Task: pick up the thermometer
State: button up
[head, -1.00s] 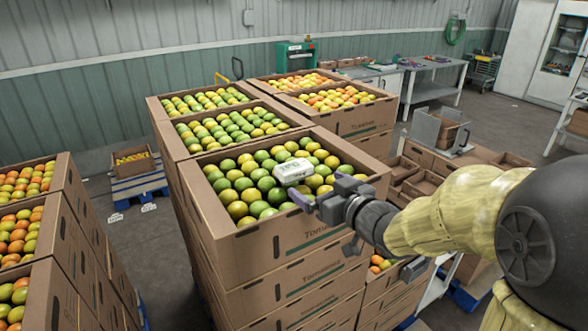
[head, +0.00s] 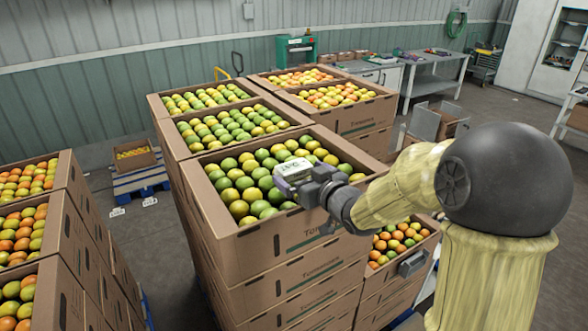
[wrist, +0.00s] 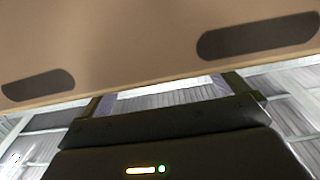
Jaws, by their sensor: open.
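The thermometer (head: 293,168) appears to be the small white box-shaped device with dark markings on top. It lies on the green and yellow tomatoes in the nearest top carton (head: 262,240). My gripper (head: 301,181) is open at its near side, with the fingers reaching to it or beside it. The gripper partly hides its near edge, and I cannot tell whether they touch. In the wrist view, my gripper (wrist: 168,97) shows two spread fingers below a brown carton wall; I cannot clearly make out the thermometer between them.
The nearest carton's raised cardboard walls surround the tomatoes close to my gripper. More full cartons stand behind it, and a separate stack (head: 60,235) stands at left. A lower tomato carton (head: 398,262) is at right. Open floor (head: 130,230) lies between the stacks.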

aim_at(300, 171)
jog(key=x, duration=0.1)
jog(key=p+x, duration=0.2)
jog(key=shift+w+r, duration=0.2)
jog(key=shift+w+a+f, duration=0.2)
jog(key=shift+w+a, duration=0.1)
jog(key=shift+w, duration=0.1)
jog(key=c, duration=1.1)
notch_tip(300, 171, up, 10)
jog(key=shift+b, duration=0.8)
